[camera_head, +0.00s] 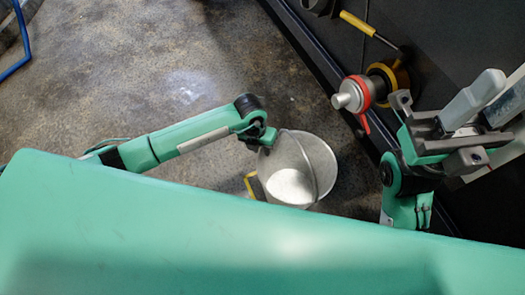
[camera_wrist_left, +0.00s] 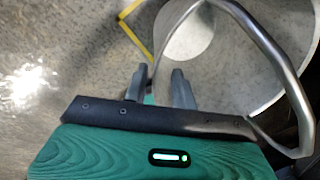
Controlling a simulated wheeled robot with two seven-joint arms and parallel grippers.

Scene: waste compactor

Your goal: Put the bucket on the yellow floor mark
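The grey metal bucket (camera_head: 318,160) is below centre in the head view, its pale bottom visible inside. In the left wrist view the bucket (camera_wrist_left: 245,60) fills the upper right, its handle (camera_wrist_left: 292,85) arching over it. My left gripper (camera_head: 262,140) is at the bucket's upper left rim. Its two fingers (camera_wrist_left: 160,88) stand apart, and one side of the handle runs down between them. I cannot tell if they touch it. Part of the yellow floor mark (camera_head: 252,186) shows left of the bucket; a corner shows in the wrist view (camera_wrist_left: 133,33). My right gripper (camera_head: 470,105) is at the right, its grip unclear.
A dark machine wall (camera_head: 330,75) runs along the right, with a red and silver knob (camera_head: 355,95) and a yellow-handled lever (camera_head: 358,22). A blue pipe (camera_head: 22,45) is at the upper left. The concrete floor (camera_head: 150,70) left of the bucket is clear.

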